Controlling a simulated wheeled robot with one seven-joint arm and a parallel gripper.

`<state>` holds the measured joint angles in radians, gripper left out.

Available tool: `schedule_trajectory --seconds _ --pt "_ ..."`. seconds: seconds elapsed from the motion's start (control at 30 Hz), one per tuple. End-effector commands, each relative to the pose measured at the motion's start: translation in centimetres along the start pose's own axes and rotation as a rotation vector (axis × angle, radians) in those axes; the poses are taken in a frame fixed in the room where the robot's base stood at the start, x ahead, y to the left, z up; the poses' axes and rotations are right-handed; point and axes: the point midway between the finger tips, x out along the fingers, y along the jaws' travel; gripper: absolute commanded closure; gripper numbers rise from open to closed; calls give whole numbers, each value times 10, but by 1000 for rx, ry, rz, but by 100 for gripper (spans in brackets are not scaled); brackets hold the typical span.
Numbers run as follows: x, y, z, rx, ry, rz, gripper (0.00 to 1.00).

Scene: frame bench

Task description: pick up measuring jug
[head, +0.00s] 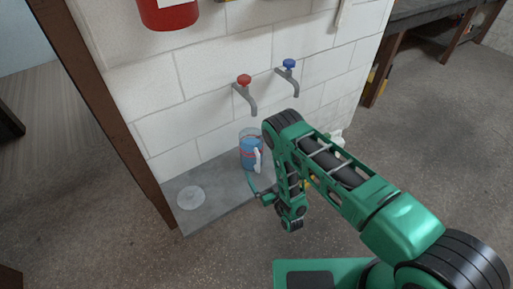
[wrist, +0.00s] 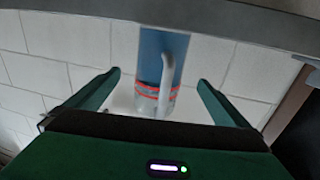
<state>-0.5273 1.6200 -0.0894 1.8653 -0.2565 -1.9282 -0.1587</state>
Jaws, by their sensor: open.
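The measuring jug (head: 248,152) stands upright on a grey ledge (head: 218,200) below two taps. It has a blue body, red bands, a clear upper part and a pale handle on its right side. My gripper (head: 261,190) is just in front of the jug in the head view, partly hidden by my arm. In the wrist view the scene appears upside down. There the jug (wrist: 165,50) shows between the two spread fingers of my gripper (wrist: 159,78), its handle facing me. The fingers are open, with gaps on both sides of the jug.
A red-handled tap (head: 244,87) sticks out from the white block wall (head: 205,95) above the jug. A blue-handled tap (head: 289,75) is to its right. A round drain (head: 191,197) lies at the ledge's left. A brown post (head: 110,110) stands at the left.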

Motion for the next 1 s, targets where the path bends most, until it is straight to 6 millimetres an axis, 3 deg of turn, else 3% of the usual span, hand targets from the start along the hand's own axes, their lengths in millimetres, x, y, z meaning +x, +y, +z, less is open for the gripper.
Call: schedule_trajectory --seconds 0.5,0.67,1.0 --pt "51 14 1 0 1 18 0" --pt "62 15 -1 2 2 20 0" --pt "102 13 -2 1 2 20 0"
